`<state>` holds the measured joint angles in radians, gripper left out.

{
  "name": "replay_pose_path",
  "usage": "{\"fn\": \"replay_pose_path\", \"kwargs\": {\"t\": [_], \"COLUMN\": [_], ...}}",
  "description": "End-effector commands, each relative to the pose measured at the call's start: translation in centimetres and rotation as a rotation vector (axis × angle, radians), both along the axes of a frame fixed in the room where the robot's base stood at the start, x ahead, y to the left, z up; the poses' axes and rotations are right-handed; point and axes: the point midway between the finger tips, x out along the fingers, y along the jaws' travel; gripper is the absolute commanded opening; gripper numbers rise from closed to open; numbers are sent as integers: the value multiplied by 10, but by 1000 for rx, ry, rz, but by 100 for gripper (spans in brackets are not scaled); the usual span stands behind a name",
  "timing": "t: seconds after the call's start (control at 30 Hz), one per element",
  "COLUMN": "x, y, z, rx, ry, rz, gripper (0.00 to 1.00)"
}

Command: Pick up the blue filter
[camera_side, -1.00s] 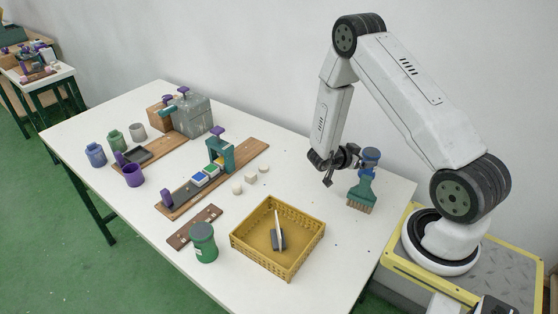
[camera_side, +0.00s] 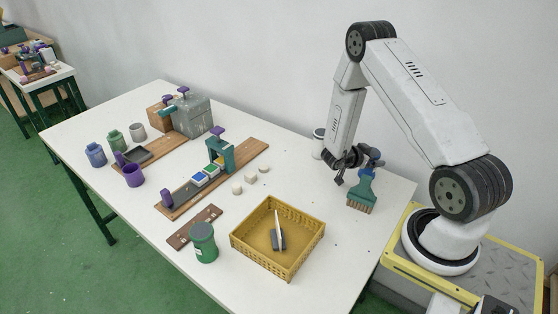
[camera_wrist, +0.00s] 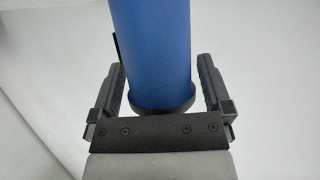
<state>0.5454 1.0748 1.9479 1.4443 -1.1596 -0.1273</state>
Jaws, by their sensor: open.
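A blue cylinder, which I take to be the blue filter (camera_wrist: 151,50), has a dark flange at its near end. In the wrist view it lies between the two fingers of my gripper (camera_wrist: 160,85), which is open with a narrow gap on each side. In the side view the blue piece (camera_side: 375,158) shows at the right end of the table, behind a teal brush (camera_side: 361,191) and partly covered by my gripper (camera_side: 345,172).
A yellow basket (camera_side: 246,243) holding a grey-and-white item stands at front centre. A green jar (camera_side: 203,243) is beside it. A white cylinder with a dark top (camera_side: 319,143) stands at the back edge. Racks and cups fill the left. Table space between basket and brush is mostly clear.

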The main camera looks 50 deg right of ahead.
Motion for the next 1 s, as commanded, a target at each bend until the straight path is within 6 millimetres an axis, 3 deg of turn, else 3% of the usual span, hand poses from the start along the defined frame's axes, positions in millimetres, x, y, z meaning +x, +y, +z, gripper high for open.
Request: {"fn": "replay_pose_path", "kwargs": {"t": [0.23,0.27,0.5,1.0], "x": [0,0,0,0], "y": [0,0,0,0], "z": [0,0,0,8], "rx": [0,0,0,-1], "ry": [0,0,0,-1], "rz": [0,0,0,0], "gripper": [100,94,17,17]}}
